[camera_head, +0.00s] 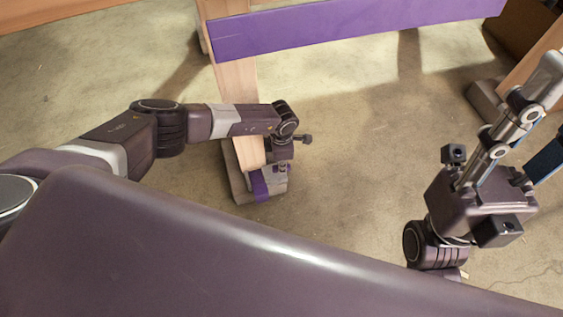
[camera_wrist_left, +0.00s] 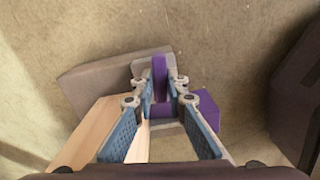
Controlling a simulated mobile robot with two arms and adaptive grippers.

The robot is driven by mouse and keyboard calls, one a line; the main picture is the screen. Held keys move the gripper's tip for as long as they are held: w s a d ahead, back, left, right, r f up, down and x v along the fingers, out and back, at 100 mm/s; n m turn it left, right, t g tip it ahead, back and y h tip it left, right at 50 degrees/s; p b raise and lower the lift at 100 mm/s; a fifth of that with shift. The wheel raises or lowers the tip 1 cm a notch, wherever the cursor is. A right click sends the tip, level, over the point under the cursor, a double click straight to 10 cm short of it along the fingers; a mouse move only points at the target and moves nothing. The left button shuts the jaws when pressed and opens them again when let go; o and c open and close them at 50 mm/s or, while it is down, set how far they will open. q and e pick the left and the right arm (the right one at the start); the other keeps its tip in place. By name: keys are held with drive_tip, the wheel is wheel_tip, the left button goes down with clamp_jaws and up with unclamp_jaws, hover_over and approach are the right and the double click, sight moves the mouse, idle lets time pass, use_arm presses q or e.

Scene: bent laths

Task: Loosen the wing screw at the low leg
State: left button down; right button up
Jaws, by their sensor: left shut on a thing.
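The low leg is a pale wooden leg (camera_head: 246,150) that runs down to a grey foot (camera_head: 240,185) on the floor. A purple block (camera_head: 262,186) sits at its lower end; purple also shows there in the left wrist view (camera_wrist_left: 207,104). My left gripper (camera_head: 283,168) points down at this lower end. In the left wrist view its blue-padded fingers (camera_wrist_left: 161,80) close on a narrow purple upright piece, the wing screw (camera_wrist_left: 160,72). The fingers hide part of it, and its turn cannot be read. My right gripper (camera_head: 550,112) is at the far right, its fingers apart, partly cut off, with nothing seen between them.
A long purple lath (camera_head: 350,25) crosses above the leg at the top of the head view. Another wooden leg (camera_head: 535,55) with a grey foot (camera_head: 484,100) stands at the right. The concrete floor (camera_head: 370,140) between the legs is clear.

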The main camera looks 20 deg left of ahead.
use_arm(q)
drive_tip(key=shift+n+p, duration=0.3)
drive_tip(key=shift+n, duration=0.5)
drive_tip(key=c, duration=1.9)
unclamp_jaws()
drive_tip(key=shift+c, duration=0.2)
wheel_tip(320, 180, up, 12)
drive_tip(key=shift+s+f, duration=0.1)
